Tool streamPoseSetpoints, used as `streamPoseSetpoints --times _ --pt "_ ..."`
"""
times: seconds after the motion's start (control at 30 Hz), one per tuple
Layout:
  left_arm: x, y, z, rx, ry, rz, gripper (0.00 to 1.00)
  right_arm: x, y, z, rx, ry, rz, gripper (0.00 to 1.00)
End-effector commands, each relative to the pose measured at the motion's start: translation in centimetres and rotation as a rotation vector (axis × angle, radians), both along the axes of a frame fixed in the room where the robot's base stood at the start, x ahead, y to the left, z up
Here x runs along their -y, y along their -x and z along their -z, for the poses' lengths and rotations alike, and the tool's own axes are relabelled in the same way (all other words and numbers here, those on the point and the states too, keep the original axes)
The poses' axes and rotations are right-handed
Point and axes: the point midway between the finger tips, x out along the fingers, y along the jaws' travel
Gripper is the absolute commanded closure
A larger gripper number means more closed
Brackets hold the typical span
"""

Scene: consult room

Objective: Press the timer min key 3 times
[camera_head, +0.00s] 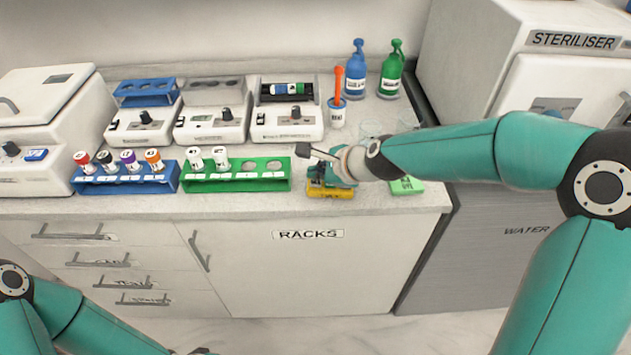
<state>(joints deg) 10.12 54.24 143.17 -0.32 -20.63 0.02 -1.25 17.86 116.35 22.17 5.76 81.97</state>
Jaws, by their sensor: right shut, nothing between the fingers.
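My right gripper (326,172) is shut and empty, low over the front of the counter. A small yellow object (330,192) lies below it at the counter's front edge, partly hidden by the gripper. A small green object (407,186) with a pale marked face lies to the right, partly behind my right arm. I cannot tell which of these is the timer, and no min key can be read. I cannot tell whether the gripper touches the yellow object. My left arm is low at the left, with only a dark tip (203,351) at the bottom edge.
A green rack (270,184) with two tubes stands left of my right gripper, and a blue rack (110,187) with several tubes is farther left. Small machines (290,125) stand behind. A cup (337,116) and two bottles (390,77) are at the back; a steriliser (575,65) is at the right.

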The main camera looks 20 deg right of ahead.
Motion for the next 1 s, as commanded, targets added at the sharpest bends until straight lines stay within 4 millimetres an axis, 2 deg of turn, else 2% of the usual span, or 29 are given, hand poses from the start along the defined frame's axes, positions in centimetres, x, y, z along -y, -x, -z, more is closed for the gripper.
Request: streamPoseSetpoints --times 0.13,1.0 --pt "0.0 0.0 0.54 0.0 0.0 0.0 0.6 0.01 0.04 0.62 0.0 -0.001 0.001 1.0" --pt "0.0 0.0 1.02 0.0 0.0 0.0 0.6 0.02 0.05 1.16 0.0 0.001 -0.001 1.0"
